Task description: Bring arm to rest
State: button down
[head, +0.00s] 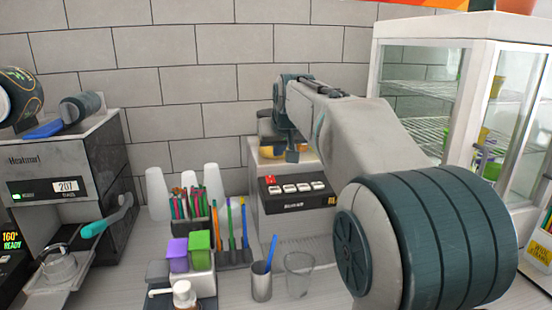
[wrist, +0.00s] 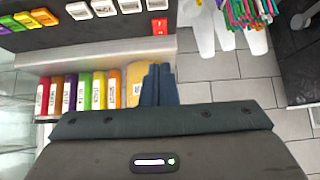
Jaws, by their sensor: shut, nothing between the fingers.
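My arm reaches forward from the lower right of the head view over the counter (head: 320,300). My gripper (head: 291,155) points down at the far end of the arm, in front of the top of a beige machine with a row of white buttons (head: 292,188). In the wrist view my gripper (wrist: 160,70) shows as two dark fingers side by side, shut with nothing between them. A yellow item (wrist: 138,80) is close beside the fingertips, partly hidden by them; I cannot tell whether they touch it.
A cup sealer (head: 60,165) with a teal handle (head: 107,217) stands at left. White cup stacks (head: 158,192), a straw holder (head: 190,225), a metal cup (head: 261,282) and a clear cup (head: 299,274) crowd the counter. A glass-door cabinet (head: 455,95) stands at right.

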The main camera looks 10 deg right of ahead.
jog(key=shift+s+r, duration=0.25)
jog(key=shift+s, duration=0.05)
